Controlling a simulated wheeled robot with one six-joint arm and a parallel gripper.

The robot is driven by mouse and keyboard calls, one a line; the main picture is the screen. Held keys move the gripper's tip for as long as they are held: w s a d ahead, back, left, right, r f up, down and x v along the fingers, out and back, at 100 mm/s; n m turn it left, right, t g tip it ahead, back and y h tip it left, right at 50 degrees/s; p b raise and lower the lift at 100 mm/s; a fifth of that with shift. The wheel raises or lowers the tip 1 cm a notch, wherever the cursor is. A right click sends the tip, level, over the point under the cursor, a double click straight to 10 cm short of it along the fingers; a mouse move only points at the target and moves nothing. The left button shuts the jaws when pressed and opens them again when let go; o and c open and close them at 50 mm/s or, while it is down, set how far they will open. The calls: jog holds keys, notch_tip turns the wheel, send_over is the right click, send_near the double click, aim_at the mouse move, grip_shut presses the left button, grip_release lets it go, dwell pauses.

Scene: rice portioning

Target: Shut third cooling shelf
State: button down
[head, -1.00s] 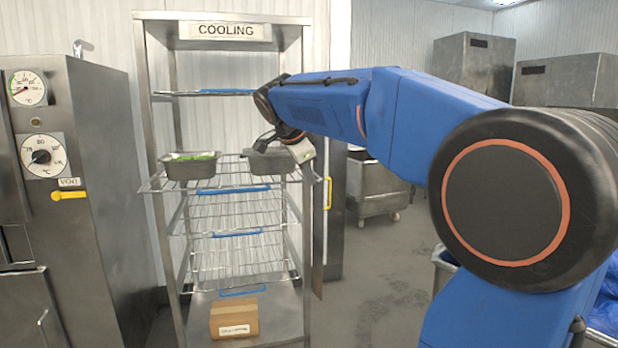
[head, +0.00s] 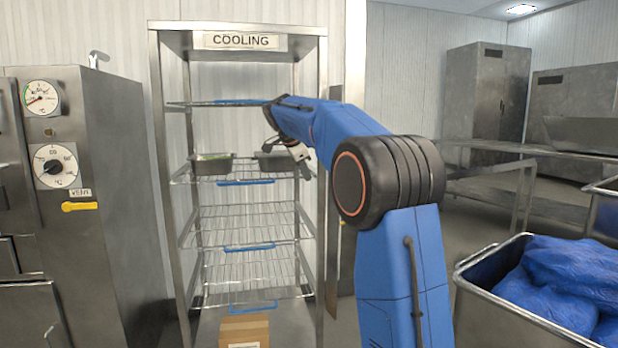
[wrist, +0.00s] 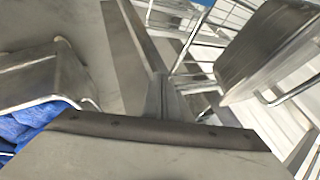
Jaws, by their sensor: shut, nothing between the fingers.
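The steel cooling rack (head: 157,110) stands left of centre in the head view with several wire shelves. Counted from the top, the second shelf (head: 245,182) has a blue front handle and carries two metal pans. The left pan (head: 212,168) holds something green; the right pan (head: 272,163) is partly behind my arm. This shelf lies about within the posts. The third shelf (head: 250,247) below it is empty. My gripper (head: 306,168) is at the rack's right side, beside the right pan. In the wrist view its fingers (wrist: 163,95) are shut and empty, near the pan (wrist: 262,50).
The top shelf (head: 240,102) and lowest wire shelf (head: 252,308) also have blue handles. A cardboard box (head: 244,329) sits at the rack's bottom. An oven (head: 110,190) stands left. A bin (head: 480,285) with blue bags (head: 560,275) stands right.

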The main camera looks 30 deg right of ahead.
jog(key=w, duration=0.1)
jog(key=w+d, duration=0.1)
jog(key=w, duration=0.3)
jog(key=shift+d, duration=0.25)
jog(key=shift+w+r, duration=0.15)
jog(key=shift+w, duration=0.05)
